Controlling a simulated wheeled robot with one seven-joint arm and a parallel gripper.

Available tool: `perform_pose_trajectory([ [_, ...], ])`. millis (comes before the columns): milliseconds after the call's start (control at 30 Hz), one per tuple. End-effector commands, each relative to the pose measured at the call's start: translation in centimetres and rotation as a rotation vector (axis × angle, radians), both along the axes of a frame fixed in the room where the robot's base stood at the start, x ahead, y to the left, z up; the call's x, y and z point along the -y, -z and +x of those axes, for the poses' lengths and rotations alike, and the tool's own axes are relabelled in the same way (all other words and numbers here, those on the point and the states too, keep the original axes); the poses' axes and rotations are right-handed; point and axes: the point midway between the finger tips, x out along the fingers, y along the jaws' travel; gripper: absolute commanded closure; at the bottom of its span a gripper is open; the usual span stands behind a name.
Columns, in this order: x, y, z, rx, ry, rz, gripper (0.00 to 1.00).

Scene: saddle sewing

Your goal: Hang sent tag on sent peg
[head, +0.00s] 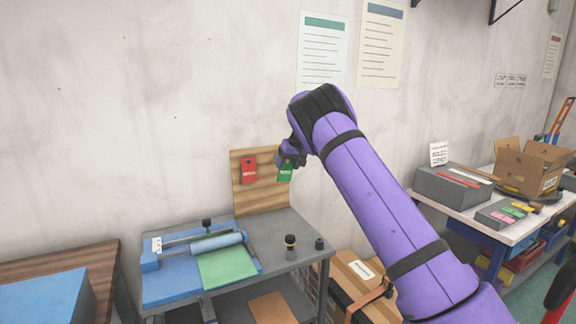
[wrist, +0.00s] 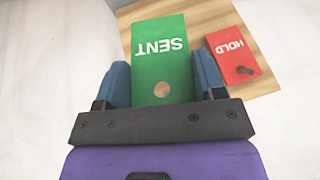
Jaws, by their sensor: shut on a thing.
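The sent tag is a green tag with white "SENT" lettering and a round hole. In the wrist view the sent tag (wrist: 160,65) sits between the two blue fingers of my gripper (wrist: 162,88), which is shut on it. The head view also shows the green tag (head: 285,172) at my gripper (head: 291,157), in front of the right part of a wooden board (head: 241,204). No sent peg can be made out; the tag and gripper cover part of the board. A red HOLD tag (wrist: 235,56) is on the board, with a dark peg at its hole.
The board stands at the back of a grey bench (head: 290,222) against the wall. A blue press with a roller (head: 217,243), a green sheet (head: 228,264) and a small dark-topped stamp (head: 290,246) are on the bench. Cardboard boxes (head: 358,280) stand to its right.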

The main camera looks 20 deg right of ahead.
Motion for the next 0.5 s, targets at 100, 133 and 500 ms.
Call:
perform_pose_trajectory([
  [100,-0.1,0.1,0.5,0.0,0.0,0.001,0.54],
  [133,-0.1,0.1,0.6,0.0,0.0,0.001,0.54],
  [500,-0.3,0.2,2.5,0.0,-0.001,0.001,0.54],
])
